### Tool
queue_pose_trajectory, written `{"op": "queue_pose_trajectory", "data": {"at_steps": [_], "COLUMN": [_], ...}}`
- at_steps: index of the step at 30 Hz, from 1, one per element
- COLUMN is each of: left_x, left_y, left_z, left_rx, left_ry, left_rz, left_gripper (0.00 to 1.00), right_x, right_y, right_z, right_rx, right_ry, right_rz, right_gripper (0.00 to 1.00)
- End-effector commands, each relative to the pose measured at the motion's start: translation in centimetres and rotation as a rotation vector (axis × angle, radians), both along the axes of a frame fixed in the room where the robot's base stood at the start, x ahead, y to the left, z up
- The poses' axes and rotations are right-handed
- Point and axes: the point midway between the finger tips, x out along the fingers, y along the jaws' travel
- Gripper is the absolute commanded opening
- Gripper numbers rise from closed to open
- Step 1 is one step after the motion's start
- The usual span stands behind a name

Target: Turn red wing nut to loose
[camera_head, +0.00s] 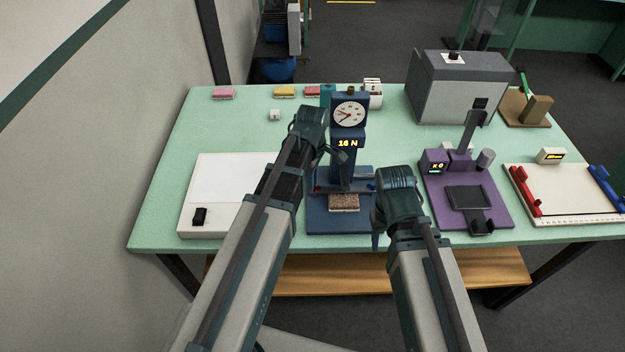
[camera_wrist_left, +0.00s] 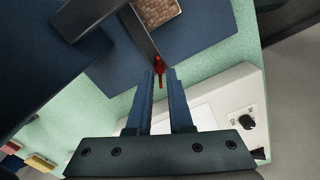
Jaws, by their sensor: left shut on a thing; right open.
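The red wing nut (camera_wrist_left: 160,64) shows in the left wrist view at the end of a dark bar of the blue press. My left gripper (camera_wrist_left: 160,74) has its two fingertips closed around the nut, one on each side. The blue press (camera_head: 349,145) stands in mid-table with a round dial (camera_head: 349,113) and a display reading about 16 N. A brown speckled sample (camera_head: 344,202) lies under its crossbar. My right gripper (camera_head: 377,239) is open and hangs at the press base's right front corner; its fingers are mostly hidden.
A white panel with a black knob (camera_head: 199,216) lies left of the press. A purple device (camera_head: 468,195) stands to the right, with a grey box (camera_head: 458,88) behind it. A white board (camera_head: 565,192) with red and blue clamps lies at far right.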

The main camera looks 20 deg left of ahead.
Motion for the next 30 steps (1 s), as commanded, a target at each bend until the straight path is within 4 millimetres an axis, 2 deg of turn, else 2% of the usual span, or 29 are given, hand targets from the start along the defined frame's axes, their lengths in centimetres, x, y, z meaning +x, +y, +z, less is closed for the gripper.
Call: {"op": "queue_pose_trajectory", "data": {"at_steps": [15, 30], "left_x": [-0.22, -0.25], "left_y": [0.03, 0.03], "left_z": [0.00, -0.01], "left_rx": [0.001, 0.001], "left_ry": [0.000, 0.000], "left_rz": [0.303, 0.361], "left_gripper": [0.00, 0.00], "right_x": [0.00, 0.00], "right_y": [0.00, 0.00], "right_z": [0.00, 0.00], "right_rx": [0.000, 0.000], "right_ry": [0.000, 0.000], "right_rz": [0.000, 0.000], "right_gripper": [0.50, 0.50]}}
